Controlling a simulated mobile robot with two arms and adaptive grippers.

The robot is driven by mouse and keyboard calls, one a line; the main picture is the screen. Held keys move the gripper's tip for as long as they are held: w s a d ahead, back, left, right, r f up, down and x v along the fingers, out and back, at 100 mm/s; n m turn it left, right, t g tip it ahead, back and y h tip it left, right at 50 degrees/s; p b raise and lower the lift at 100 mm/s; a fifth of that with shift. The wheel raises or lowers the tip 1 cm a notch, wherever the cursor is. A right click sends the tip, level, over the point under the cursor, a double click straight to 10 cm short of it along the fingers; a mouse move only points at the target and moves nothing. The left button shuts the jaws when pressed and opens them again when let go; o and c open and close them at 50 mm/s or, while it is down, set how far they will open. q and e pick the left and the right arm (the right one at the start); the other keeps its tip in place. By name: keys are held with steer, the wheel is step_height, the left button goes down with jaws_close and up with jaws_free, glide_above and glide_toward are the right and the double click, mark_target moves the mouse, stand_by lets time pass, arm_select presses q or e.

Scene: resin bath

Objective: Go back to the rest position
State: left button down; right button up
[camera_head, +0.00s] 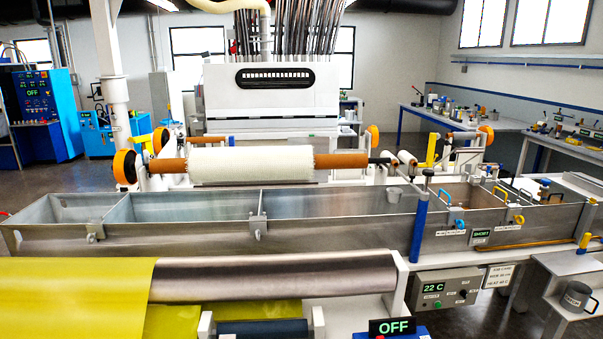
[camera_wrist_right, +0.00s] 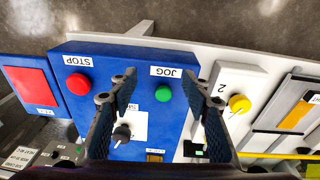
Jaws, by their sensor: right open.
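My right gripper (camera_wrist_right: 157,88) is open and empty in the right wrist view. It hangs over a blue control box (camera_wrist_right: 140,62) seen from above. The green JOG button (camera_wrist_right: 163,93) shows between its fingers, near the right finger. A black knob (camera_wrist_right: 122,132) is between them, near the left finger. The red STOP button (camera_wrist_right: 79,84) lies left of the fingers. I cannot tell how high the fingertips are above the box. Neither gripper shows in the head view, and my left gripper is in no frame.
A yellow button (camera_wrist_right: 239,103) sits on a grey box marked 2. In the head view, a long steel bath (camera_head: 330,238) spans the middle, with a white roll (camera_head: 250,164) behind. A steel roller (camera_head: 275,276) with yellow sheet, an OFF display (camera_head: 392,327) and a 22 C controller (camera_head: 445,291) are in front.

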steer(key=s+a+r+t, duration=0.1)
steer(key=s+a+r, duration=0.2)
steer(key=s, duration=0.7)
steer(key=s+a+r+t, duration=0.1)
steer(key=s+a+r, duration=0.2)
steer(key=s, duration=0.6)
step_height(320, 180, down, 29)
steer(key=s+g+b, duration=0.1)
steer(key=s+b, duration=0.1)
steer(key=b, duration=0.2)
steer(key=s+d+f+n+g+b, duration=0.1)
steer(key=s+d+f+b, duration=0.2)
steer(key=s+f, duration=1.4)
step_height(320, 180, down, 3)
steer(key=shift+s+d, duration=0.15)
steer(key=shift+d, duration=0.1)
